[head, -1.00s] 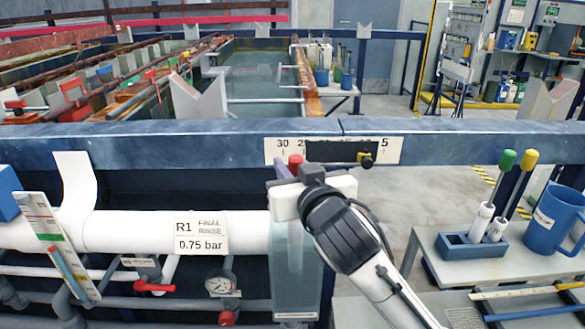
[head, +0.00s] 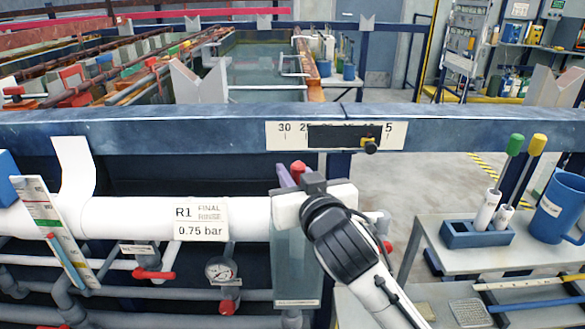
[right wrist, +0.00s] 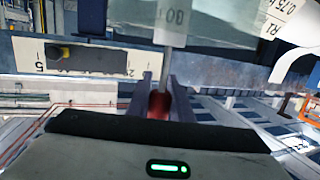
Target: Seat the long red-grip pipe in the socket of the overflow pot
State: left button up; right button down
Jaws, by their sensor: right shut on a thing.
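My right gripper (head: 292,172) is shut on the red-grip pipe, above the overflow pot. The red grip (head: 299,168) shows at the fingers. The right wrist view shows the red grip (right wrist: 159,104) between both fingers and the grey pipe shaft (right wrist: 168,60) running away from it. The overflow pot (head: 297,275) is a clear greenish box with a label at its base. My wrist covers its upper part in the head view. Its socket and the pipe's lower end are hidden, so I cannot tell whether they meet. My left gripper is not in view.
A blue beam with a numbered scale plate (head: 282,137) crosses behind the gripper. A white pipe labelled R1 (head: 130,220) runs left of the pot, with a gauge (head: 221,270) below. At right, a bench holds a blue rack (head: 475,234) and a blue jug (head: 558,210).

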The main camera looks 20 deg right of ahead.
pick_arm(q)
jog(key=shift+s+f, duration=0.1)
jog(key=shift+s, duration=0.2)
pick_arm(e)
jog(key=shift+f, duration=0.2)
pick_arm(q)
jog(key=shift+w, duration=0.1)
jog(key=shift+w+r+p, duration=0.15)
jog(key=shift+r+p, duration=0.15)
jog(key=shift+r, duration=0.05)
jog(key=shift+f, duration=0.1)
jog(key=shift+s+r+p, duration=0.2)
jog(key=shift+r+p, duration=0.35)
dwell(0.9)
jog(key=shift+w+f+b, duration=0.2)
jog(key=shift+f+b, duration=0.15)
jog(key=shift+b, duration=0.1)
pick_arm(e)
jog(key=shift+f, duration=0.7)
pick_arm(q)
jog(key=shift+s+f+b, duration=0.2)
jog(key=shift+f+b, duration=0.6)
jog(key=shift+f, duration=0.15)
pick_arm(e)
jog(key=shift+f, duration=1.4)
jog(key=c, duration=1.5)
grip_release()
